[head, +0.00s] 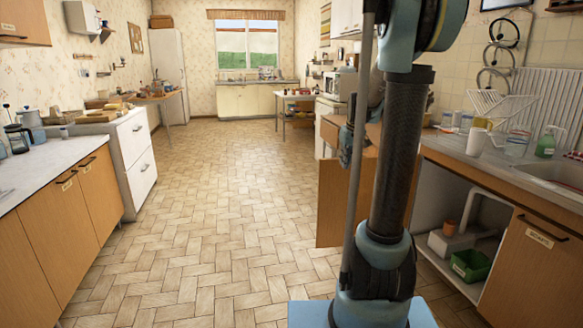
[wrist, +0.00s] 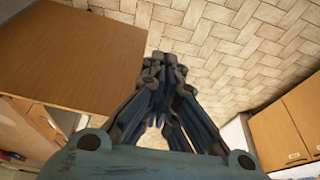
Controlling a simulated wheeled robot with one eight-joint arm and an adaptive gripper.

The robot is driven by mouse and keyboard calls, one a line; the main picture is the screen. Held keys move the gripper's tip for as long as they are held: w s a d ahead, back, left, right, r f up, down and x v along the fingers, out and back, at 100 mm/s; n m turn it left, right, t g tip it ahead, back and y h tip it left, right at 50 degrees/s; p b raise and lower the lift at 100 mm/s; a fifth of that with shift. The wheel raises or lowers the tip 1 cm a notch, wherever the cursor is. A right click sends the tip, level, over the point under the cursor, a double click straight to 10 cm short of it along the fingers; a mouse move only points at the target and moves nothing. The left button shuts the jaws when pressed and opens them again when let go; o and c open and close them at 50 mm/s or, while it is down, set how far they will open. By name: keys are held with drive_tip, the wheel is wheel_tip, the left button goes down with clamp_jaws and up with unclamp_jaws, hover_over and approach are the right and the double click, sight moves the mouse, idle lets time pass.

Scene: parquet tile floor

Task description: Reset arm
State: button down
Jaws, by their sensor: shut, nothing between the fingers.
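My gripper (wrist: 163,62) shows in the wrist view with its fingers together and nothing between them. It hangs over the parquet floor (wrist: 215,50), to the right of a brown wooden panel (wrist: 75,50). In the head view my arm rises in front of the right-hand counter and covers part of it. My gripper is mostly hidden there behind the arm and a thin pole.
At right, the sink cupboard stands open, with a green box (head: 470,265) inside and its wooden door (head: 336,205) swung out. A cup (head: 476,141) and soap bottle (head: 546,142) stand on the counter. Cabinets (head: 60,230) line the left. The middle floor (head: 220,200) is clear.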

drive_tip(key=s+a+f+m, duration=0.1)
drive_tip(key=s+a+f, duration=0.1)
drive_tip(key=s, duration=1.8)
drive_tip(key=s+f, duration=0.4)
drive_tip(key=s, duration=0.3)
drive_tip(key=s+f+m+g+h, duration=0.1)
drive_tip(key=s+f, duration=0.4)
drive_tip(key=s, duration=0.3)
drive_tip(key=shift+s+a+m, duration=0.25)
drive_tip(key=shift+m, duration=0.05)
